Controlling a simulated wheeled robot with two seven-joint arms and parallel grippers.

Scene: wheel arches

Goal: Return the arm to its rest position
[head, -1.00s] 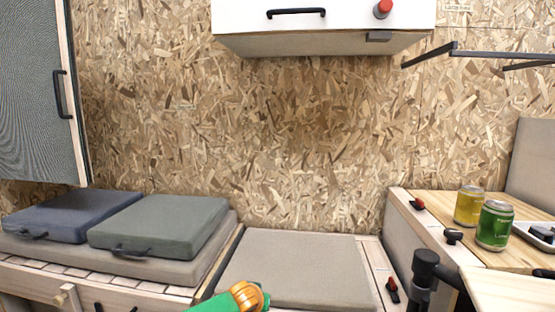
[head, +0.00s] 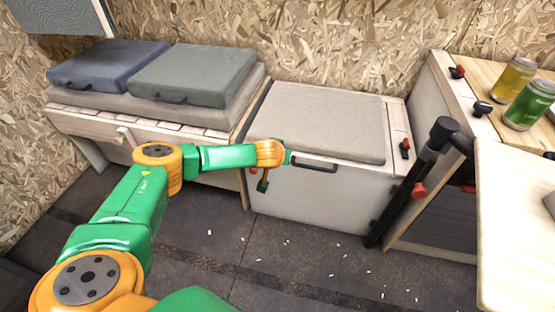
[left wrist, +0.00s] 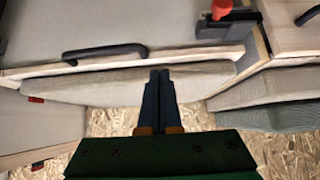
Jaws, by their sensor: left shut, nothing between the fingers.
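My left arm (head: 125,205), green and orange, reaches in from the left in the head view and extends toward the front of the low white box seat. Its gripper (head: 263,186) is small there and hangs below the orange wrist, near the box's front left corner. In the left wrist view the two dark fingers (left wrist: 159,88) lie together, shut and empty, in front of a beige cushion edge. My right gripper is in neither view.
The box seat (head: 320,185) has a beige cushion (head: 325,120) and a black handle (head: 315,166). Blue (head: 105,65) and green-grey cushions (head: 190,75) lie on the bench. Two cans (head: 530,105) stand on the right counter. Dark floor with white scraps (head: 300,260) is open in front.

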